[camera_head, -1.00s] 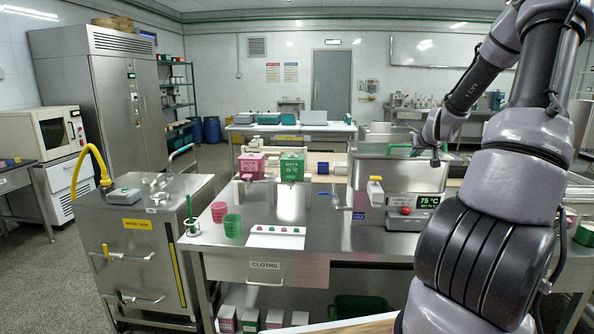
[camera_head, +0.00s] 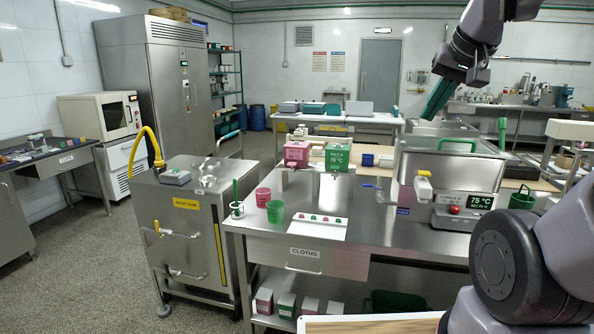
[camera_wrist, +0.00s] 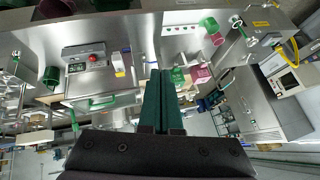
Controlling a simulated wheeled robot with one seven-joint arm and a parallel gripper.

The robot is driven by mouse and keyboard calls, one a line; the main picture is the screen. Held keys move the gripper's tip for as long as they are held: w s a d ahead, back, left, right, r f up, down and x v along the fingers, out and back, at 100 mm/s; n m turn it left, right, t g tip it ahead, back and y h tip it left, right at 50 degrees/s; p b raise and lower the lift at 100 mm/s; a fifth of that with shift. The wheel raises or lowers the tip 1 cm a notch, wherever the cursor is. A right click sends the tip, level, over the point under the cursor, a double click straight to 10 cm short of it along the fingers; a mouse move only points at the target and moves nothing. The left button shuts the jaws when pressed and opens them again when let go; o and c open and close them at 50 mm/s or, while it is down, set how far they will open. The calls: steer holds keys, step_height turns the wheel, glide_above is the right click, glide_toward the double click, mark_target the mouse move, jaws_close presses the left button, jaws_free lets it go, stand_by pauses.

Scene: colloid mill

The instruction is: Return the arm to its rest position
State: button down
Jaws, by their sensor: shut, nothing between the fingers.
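My gripper (camera_head: 432,108) is raised at the upper right in the head view, above and behind the steel basin (camera_head: 452,170). Its green fingers are together and hold nothing. In the wrist view the shut fingers (camera_wrist: 158,76) point away over an upside-down view of the room. My arm comes in from the upper right, folded high, clear of the bench (camera_head: 345,200).
A steel tank (camera_head: 186,230) stands left. Floor at the lower left is clear.

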steer(key=shift+y, duration=0.5)
steer(key=s, duration=0.2)
steer(key=s+a, duration=0.1)
steer(key=s, duration=0.1)
steer(key=shift+s+a+r, duration=0.1)
steer(key=shift+a, duration=0.1)
